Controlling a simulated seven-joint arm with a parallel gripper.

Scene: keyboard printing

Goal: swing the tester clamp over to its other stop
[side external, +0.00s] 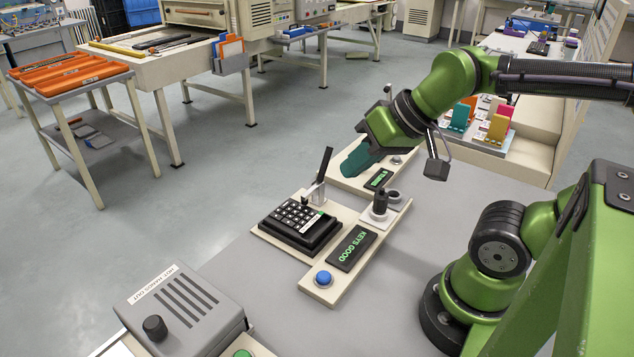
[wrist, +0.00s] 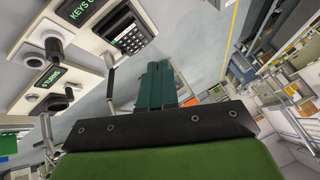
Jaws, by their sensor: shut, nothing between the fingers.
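The tester clamp (side external: 324,172) has a black handle on a pale metal bracket at the far edge of the black keypad (side external: 300,222). Its handle stands steeply, leaning slightly right in the side view. In the wrist view, a slim lever that looks like the clamp handle (wrist: 111,88) shows left of my fingers, near the keypad (wrist: 130,38). My gripper (side external: 356,163), with teal fingers, is shut and empty. It appears right of the handle in the side view, apart from it, and its fingers (wrist: 160,84) are together in the wrist view.
A second panel with a small green display (side external: 378,179) lies beyond. A grey machine (side external: 180,308) marked HOT stands front left. The grey tabletop right of the base is clear.

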